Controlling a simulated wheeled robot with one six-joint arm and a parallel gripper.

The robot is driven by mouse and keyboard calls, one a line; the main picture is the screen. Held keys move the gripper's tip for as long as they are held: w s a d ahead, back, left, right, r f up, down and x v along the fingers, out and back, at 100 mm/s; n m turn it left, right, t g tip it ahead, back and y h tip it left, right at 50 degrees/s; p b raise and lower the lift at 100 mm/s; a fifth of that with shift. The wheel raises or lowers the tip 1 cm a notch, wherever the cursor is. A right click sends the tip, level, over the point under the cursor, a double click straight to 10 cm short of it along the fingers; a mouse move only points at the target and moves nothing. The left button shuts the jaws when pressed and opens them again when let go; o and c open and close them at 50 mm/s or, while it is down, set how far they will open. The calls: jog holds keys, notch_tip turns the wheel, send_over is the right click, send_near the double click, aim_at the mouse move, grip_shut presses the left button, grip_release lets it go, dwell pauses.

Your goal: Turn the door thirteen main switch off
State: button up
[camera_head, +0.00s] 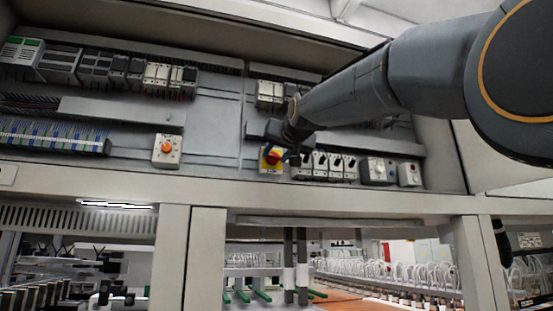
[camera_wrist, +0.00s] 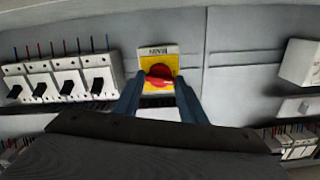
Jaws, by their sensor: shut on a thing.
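The main switch is a yellow plate (camera_head: 264,166) with a red rotary handle (camera_head: 273,157), mounted in the open cabinet left of a row of breakers. In the wrist view, the yellow plate (camera_wrist: 158,56) carries a printed label too small to read. The red handle (camera_wrist: 158,76) sits between the fingertips of my gripper (camera_wrist: 158,88), which is shut on it. The handle appears to lie roughly across the plate, but its exact angle is partly hidden by the fingers. In the head view my gripper (camera_head: 286,150) covers part of the switch.
Several white breakers with black levers (camera_head: 328,165) sit right beside the switch. They show at left in the wrist view (camera_wrist: 68,78). An orange-knobbed white box (camera_head: 167,150) is farther left. Cabinet ledges run above and below.

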jog(key=shift+n+b, duration=0.35)
jog(key=shift+n, duration=0.85)
jog(key=o, duration=1.1)
jog(key=shift+c, duration=0.2)
jog(key=b+v, duration=0.3)
jog(key=v, duration=0.4)
jog(key=shift+s, duration=0.4)
jog(key=shift+d, duration=0.1)
